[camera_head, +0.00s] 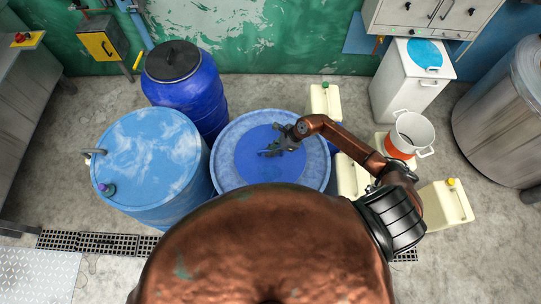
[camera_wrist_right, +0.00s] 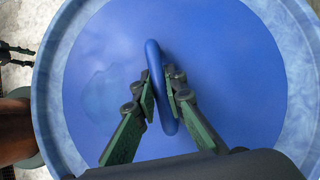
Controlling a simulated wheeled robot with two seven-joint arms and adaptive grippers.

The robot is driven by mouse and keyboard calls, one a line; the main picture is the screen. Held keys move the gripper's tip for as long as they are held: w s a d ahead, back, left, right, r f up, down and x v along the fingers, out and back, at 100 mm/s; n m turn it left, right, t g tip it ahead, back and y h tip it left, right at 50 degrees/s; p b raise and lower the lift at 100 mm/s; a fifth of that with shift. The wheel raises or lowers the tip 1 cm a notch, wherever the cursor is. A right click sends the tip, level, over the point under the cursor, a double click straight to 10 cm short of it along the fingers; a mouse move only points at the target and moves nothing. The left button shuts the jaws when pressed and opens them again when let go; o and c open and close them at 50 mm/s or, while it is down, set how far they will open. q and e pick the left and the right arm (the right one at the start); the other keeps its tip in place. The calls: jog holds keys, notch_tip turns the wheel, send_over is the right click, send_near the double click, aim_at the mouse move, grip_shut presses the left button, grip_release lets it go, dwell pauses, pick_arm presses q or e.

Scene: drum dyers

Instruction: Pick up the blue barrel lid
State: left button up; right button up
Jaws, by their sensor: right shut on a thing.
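The blue barrel lid (camera_head: 257,171) is a smooth, round blue disc inside the paler, mottled rim of a blue barrel (camera_head: 222,140). It fills most of the right wrist view (camera_wrist_right: 230,65). A raised blue handle (camera_wrist_right: 153,52) stands up from its middle. My right gripper (camera_head: 275,150) reaches in from the right over the lid. In the right wrist view its two fingers (camera_wrist_right: 161,98) are shut on the handle, one on each side. I cannot tell whether the lid is clear of the barrel.
A light-blue drum (camera_head: 150,160) with a tap stands close left, and a dark-blue barrel with a black lid (camera_head: 185,85) behind it. Cream canisters (camera_head: 325,100) (camera_head: 445,203) and a white pot (camera_head: 412,130) stand to the right. A steel drum (camera_head: 505,110) is far right.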

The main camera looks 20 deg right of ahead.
grip_shut()
jog(key=shift+r, duration=0.15)
jog(key=shift+w+r+b, duration=0.1)
jog(key=shift+r+b, duration=0.3)
jog(key=shift+r, duration=0.15)
jog(key=s+d+r+b, duration=0.4)
jog(key=s+d+r, duration=0.4)
jog(key=s+r, duration=0.3)
jog(key=shift+s+d+r+b, duration=0.15)
jog(key=shift+s+r+b, duration=0.1)
jog(key=shift+r+b, duration=0.15)
